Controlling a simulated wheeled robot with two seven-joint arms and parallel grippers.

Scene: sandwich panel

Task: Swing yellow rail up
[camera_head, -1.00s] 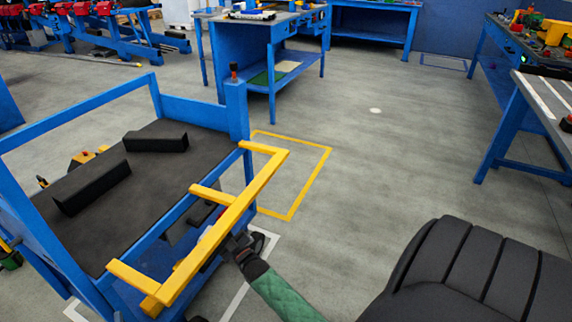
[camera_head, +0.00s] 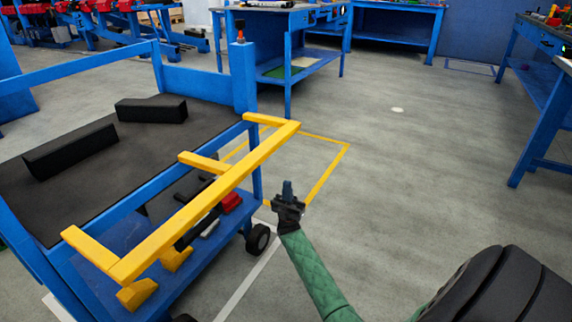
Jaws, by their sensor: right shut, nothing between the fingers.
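The yellow rail (camera_head: 205,205) is a long bar with short arms on the near right side of a blue cart (camera_head: 245,75). It sticks out sideways from the cart, about level with the cart's top. My right gripper (camera_head: 287,188) is shut and empty, to the right of the rail over the floor and apart from it. Its green-sleeved arm comes in from the bottom right. My left gripper is not in view.
The cart's dark top holds two black blocks (camera_head: 151,109). Red and dark items lie on its lower shelf, with a wheel (camera_head: 258,239) below. A blue workbench (camera_head: 268,40) stands behind. Open floor (camera_head: 420,200) lies to the right.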

